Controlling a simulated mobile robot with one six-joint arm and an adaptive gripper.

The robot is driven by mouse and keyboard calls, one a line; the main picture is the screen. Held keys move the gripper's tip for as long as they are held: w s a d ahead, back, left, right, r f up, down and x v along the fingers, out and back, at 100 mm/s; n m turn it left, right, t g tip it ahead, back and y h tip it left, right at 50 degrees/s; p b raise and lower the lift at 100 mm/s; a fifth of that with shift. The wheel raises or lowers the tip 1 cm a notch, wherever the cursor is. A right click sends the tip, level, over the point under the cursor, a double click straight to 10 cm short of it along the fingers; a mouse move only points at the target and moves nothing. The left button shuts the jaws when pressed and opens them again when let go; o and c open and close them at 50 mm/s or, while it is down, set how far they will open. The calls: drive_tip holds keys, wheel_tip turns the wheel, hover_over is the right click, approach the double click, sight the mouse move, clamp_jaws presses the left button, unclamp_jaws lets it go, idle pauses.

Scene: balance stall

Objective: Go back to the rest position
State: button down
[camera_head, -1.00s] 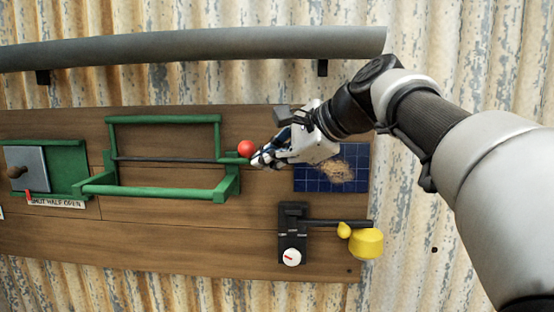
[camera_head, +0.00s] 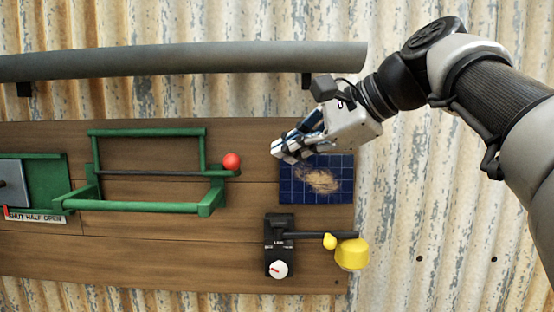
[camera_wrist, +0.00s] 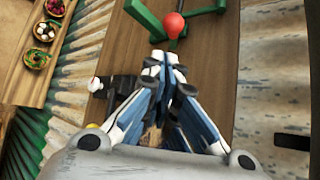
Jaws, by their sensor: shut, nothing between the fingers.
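My gripper (camera_head: 282,152) is shut and empty, in front of the wooden board (camera_head: 150,240) near the top left of the blue tiled panel in the head view. In the wrist view its closed fingertips (camera_wrist: 158,62) point toward the board. The red ball knob (camera_head: 232,161) on the green frame (camera_head: 150,205) is to the left of the fingertips, with a clear gap. The knob also shows in the wrist view (camera_wrist: 173,25), beyond the fingertips.
The blue panel (camera_head: 290,190) carries a tan fibrous patch. Below it are a black unit with a white dial (camera_head: 279,269) and a yellow weight (camera_head: 352,254) on a bar. A grey pipe (camera_head: 180,60) runs above. Bowls on a shelf (camera_wrist: 30,75) show in the wrist view.

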drive_tip(key=shift+v, duration=0.9)
drive_tip(key=s+d+f+n+h+b, duration=0.3)
drive_tip(key=s+f+b, duration=0.5)
drive_tip(key=f, duration=1.5)
drive_tip(key=s+d+f+n+g+h+b, duration=0.1)
drive_tip(key=s+d+f+n+h+b, duration=0.2)
drive_tip(key=f, duration=2)
drive_tip(key=s+d+f+n+g+h+b, duration=0.1)
drive_tip(key=s+d+f+n+h+b, duration=0.2)
drive_tip(key=s+d+f+n+b, duration=0.4)
drive_tip(key=s+f+b, duration=0.4)
drive_tip(key=f+b, duration=0.3)
drive_tip(key=f, duration=0.1)
drive_tip(key=s+d+f+b, duration=0.1)
drive_tip(key=s+f+b, duration=0.3)
drive_tip(key=f+b, duration=0.3)
wheel_tip(320, 180, down, 2)
drive_tip(key=shift+s+f+n+h, duration=0.1)
drive_tip(key=shift+s+n+h, duration=0.05)
drive_tip(key=shift+n+h, duration=0.2)
